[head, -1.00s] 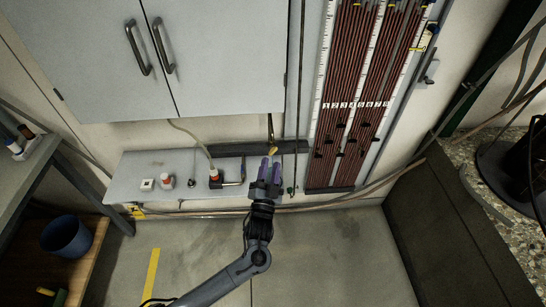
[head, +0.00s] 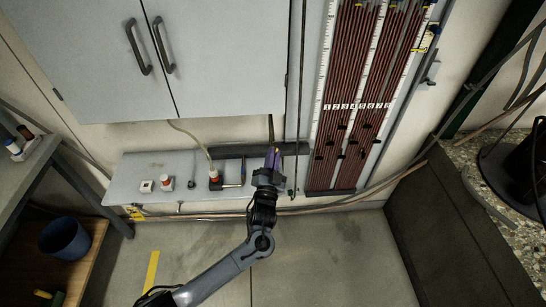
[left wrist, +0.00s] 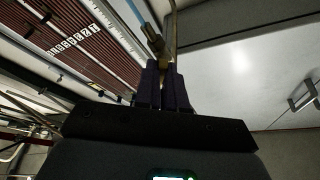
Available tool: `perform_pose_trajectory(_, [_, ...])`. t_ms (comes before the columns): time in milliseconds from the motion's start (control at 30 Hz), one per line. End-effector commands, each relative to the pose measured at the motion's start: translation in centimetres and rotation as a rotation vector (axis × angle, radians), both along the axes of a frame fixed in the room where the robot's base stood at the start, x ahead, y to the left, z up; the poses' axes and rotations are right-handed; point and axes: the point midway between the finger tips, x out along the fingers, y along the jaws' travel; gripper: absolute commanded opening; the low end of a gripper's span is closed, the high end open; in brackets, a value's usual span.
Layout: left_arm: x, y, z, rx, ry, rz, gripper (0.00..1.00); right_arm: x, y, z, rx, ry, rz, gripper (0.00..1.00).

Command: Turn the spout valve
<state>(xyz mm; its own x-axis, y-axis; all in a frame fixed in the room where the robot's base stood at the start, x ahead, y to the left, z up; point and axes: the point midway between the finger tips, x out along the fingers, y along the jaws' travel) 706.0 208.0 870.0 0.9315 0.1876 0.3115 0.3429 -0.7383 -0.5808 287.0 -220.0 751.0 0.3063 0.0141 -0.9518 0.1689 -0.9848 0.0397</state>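The spout valve is a small brass fitting below the wall cabinet, above the grey ledge; in the head view its upper part (head: 271,127) shows just beyond my left gripper. In the left wrist view the brass valve (left wrist: 157,45) runs down between the fingertips. My left gripper (head: 272,160) has dark purple fingers, which also show in the left wrist view (left wrist: 164,82). They are close together, with brass in the narrow gap, and look shut on the valve's handle. The fingers hide most of the handle. My right gripper is in neither view.
The grey ledge (head: 153,202) carries a red-and-white fitting (head: 214,180) and other small fittings left of my gripper. A manometer panel (head: 352,60) stands close on the right. The cabinet (head: 220,55) hangs above. A blue bucket (head: 64,238) is at lower left.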

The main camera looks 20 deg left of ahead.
Motion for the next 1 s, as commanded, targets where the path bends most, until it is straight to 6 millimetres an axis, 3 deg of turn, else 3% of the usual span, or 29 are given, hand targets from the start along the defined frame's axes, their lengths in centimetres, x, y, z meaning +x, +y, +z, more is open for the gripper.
perform_pose_trajectory(267, [0.0, 0.0, 0.0, 0.006, 0.003, 0.0, 0.0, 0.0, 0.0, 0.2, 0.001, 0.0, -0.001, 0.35])
perform_pose_trajectory(467, [0.0, 0.1, 0.3, 0.051, 0.025, 0.0, 0.0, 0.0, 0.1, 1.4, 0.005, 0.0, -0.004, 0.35])
perform_pose_trajectory(1000, [-0.1, 0.2, 0.9, 0.44, 0.207, -0.001, 0.0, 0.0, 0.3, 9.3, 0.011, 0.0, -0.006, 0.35])
